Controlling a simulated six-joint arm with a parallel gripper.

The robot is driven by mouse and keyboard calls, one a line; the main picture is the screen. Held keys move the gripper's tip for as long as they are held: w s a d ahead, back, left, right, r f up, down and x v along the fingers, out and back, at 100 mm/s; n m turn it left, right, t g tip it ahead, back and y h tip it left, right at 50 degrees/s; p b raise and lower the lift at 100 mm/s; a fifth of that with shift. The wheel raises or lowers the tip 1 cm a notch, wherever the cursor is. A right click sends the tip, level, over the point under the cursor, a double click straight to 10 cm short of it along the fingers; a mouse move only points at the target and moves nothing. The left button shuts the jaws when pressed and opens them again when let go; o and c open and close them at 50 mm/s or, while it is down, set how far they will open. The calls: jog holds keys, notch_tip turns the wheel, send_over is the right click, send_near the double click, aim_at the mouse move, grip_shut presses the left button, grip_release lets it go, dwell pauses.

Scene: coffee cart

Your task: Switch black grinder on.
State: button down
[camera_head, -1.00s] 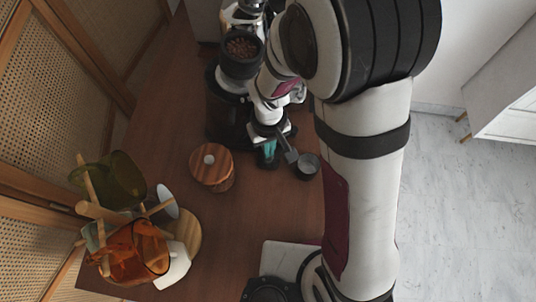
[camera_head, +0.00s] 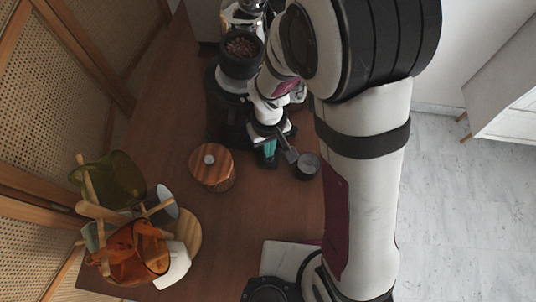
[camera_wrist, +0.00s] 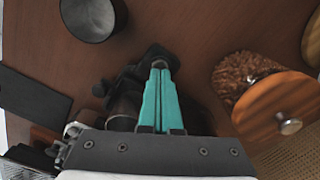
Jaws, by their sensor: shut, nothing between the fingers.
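The black grinder (camera_head: 228,82) stands at the back of the wooden counter, with coffee beans in its round hopper (camera_head: 243,48). My arm covers its right side, and I cannot make out its switch. My gripper (camera_head: 267,150) has teal fingers and is low at the near side of the grinder, pointing down. In the wrist view, the fingers (camera_wrist: 161,98) are together with nothing between them. A dark shape (camera_wrist: 150,62) lies just past the fingertips; I cannot tell whether they touch it.
A dark metal cup (camera_head: 307,166) stands right of my gripper. A jar with a wooden lid (camera_head: 211,163) stands to the left. A wooden mug tree with green and orange cups (camera_head: 130,250) is at the front left. Bare counter (camera_head: 245,215) lies in front.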

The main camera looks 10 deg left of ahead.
jog(key=shift+f, duration=1)
dwell(1.0)
jog(key=shift+r, duration=2.8)
jog(key=s+d+r+m+y, duration=0.1)
jog(key=s+d+r+m, duration=0.9)
jog(key=s+r, duration=0.3)
jog(key=shift+s+d+r+m+y, duration=0.15)
jog(key=shift+s+r+m+y, duration=0.2)
jog(key=shift+s+m, duration=0.45)
